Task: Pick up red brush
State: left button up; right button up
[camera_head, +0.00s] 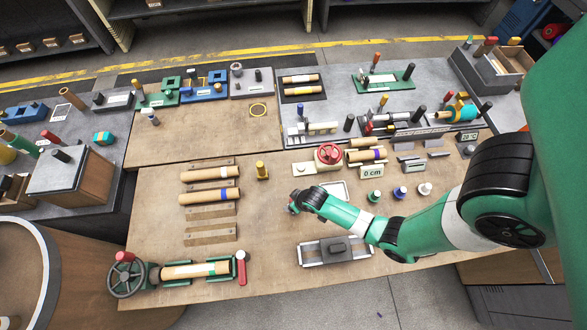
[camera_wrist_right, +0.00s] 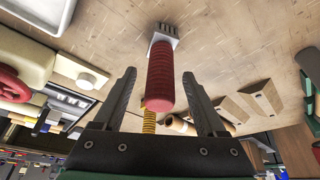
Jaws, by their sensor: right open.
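The red brush (camera_wrist_right: 160,78) shows in the right wrist view, with a ribbed red handle, a pale grey head and dark bristles at the far end. Its handle is in line with the gap between the fingers of my right gripper (camera_wrist_right: 160,73). The gripper is open, with a visible gap on each side of the handle. In the head view my right gripper (camera_head: 295,203) is small, over the middle of the wooden table, and mostly hides the brush. My left gripper is not in view.
A yellow post (camera_head: 262,170) stands nearby. A red handwheel (camera_head: 329,153) is behind the gripper, a grey tray (camera_head: 312,252) in front. The table's centre left is clear.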

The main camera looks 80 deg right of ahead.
jog(key=b+x, duration=0.1)
jog(key=x, duration=0.2)
jog(key=shift+f, duration=0.25)
jog(key=shift+r, duration=0.1)
grip_shut()
